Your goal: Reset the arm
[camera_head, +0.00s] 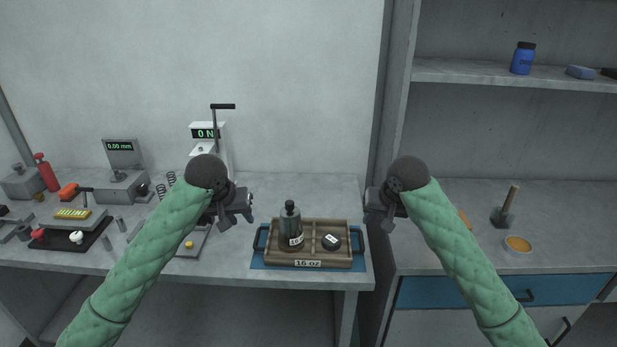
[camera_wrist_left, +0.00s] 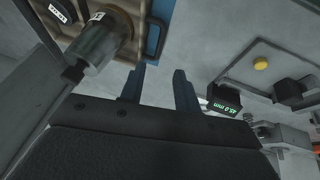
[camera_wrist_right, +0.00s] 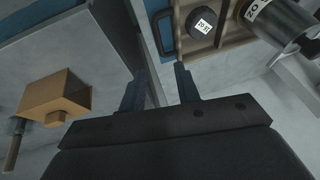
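My left gripper (camera_head: 236,207) hangs above the bench, to the left of the wooden tray. Its two fingers (camera_wrist_left: 159,84) stand apart in the left wrist view with nothing between them. My right gripper (camera_head: 379,207) is raised to the right of the tray, near the gap between the bench and the cabinet. Its fingers (camera_wrist_right: 161,82) stand apart and empty in the right wrist view. Both green-sleeved arms are held up symmetrically, clear of the tray.
The wooden tray (camera_head: 308,264), labelled 16 oz, lies on a blue mat (camera_head: 259,264) and holds a dark grey bottle-shaped part (camera_head: 290,226) and a small black piece (camera_head: 331,242). A press with a 0 N display (camera_head: 205,133) stands behind my left gripper.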

